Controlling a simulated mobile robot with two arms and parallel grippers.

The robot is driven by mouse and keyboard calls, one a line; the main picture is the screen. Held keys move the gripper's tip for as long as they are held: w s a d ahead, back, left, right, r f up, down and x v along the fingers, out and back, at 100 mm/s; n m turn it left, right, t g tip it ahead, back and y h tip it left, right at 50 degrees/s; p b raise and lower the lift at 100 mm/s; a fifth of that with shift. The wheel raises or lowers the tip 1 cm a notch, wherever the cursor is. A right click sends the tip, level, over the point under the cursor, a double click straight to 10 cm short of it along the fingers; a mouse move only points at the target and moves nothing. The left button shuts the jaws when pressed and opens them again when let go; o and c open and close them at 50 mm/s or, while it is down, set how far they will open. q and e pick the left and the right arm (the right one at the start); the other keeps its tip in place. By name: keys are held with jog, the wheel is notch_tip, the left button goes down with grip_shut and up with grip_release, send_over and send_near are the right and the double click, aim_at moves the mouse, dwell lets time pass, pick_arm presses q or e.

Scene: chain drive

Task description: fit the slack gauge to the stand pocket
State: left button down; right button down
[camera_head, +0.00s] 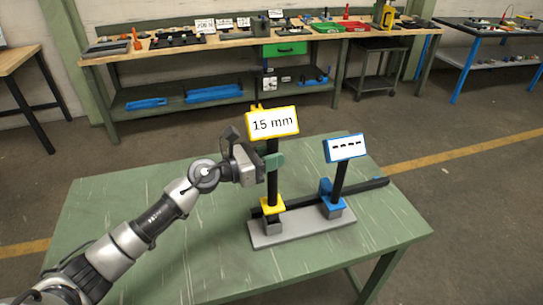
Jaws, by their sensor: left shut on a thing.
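A gauge with a yellow head reading "15 mm" (273,123) stands upright on a dark post at the middle of the green table. My left gripper (273,162) comes in from the left and is shut on this post, below the head. The post's lower end meets a yellow collar (271,205) above the grey stand base (302,229). I cannot tell how deep it sits there. A second gauge with a blue head showing dashes (345,147) stands slightly tilted on the stand's right side, at a blue collar (333,203). My right gripper is not in view.
A dark bar (365,190) runs along the stand and sticks out to the right. The green table (130,215) is bare at left and front. A workbench (230,40) with tools, signs and trays stands behind, across the floor.

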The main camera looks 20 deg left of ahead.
pick_arm(q)
jog(key=shift+f+b, duration=0.35)
jog(key=shift+b, duration=0.25)
dwell(0.7)
jog(key=shift+f+b, duration=2.35)
jog(key=shift+f, duration=0.05)
jog(key=c, duration=0.8)
grip_release()
jog(key=shift+s, duration=0.1)
jog(key=shift+f, duration=0.35)
jog(key=b, duration=0.4)
send_near(268, 178)
jog(key=shift+r, duration=0.25)
jog(key=shift+d, duration=0.1)
